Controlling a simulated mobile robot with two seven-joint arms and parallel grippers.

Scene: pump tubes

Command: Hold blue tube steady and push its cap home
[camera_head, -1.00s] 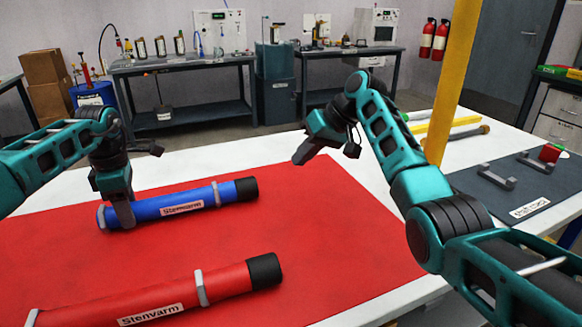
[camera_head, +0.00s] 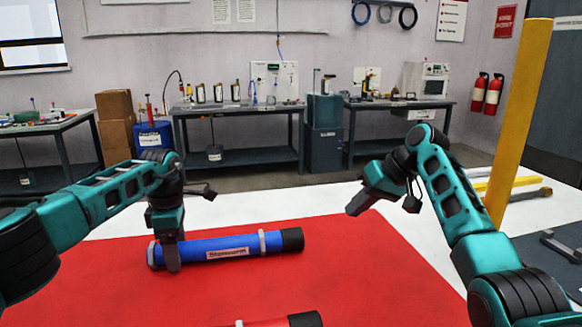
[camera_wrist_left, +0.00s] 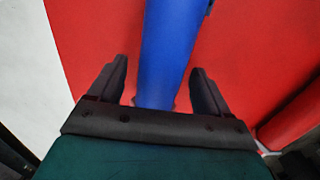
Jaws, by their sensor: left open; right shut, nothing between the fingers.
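The blue tube (camera_head: 207,247) lies on the red mat (camera_head: 365,265), with a white label, grey bands and a black cap (camera_head: 292,240) at its right end. The cap appears to sit on the tube end; how deep it sits I cannot tell. My left gripper (camera_head: 173,262) points down at the tube's left part. In the left wrist view its open fingers (camera_wrist_left: 158,88) stand on either side of the blue tube (camera_wrist_left: 168,50), with gaps visible. My right gripper (camera_head: 362,203) is shut and empty, above and to the right of the cap, apart from it.
A red tube with a black cap (camera_head: 305,319) lies at the near edge of the mat, mostly cut off. A yellow post (camera_head: 517,125) stands right of my right arm. The white table (camera_head: 320,197) is clear behind the mat.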

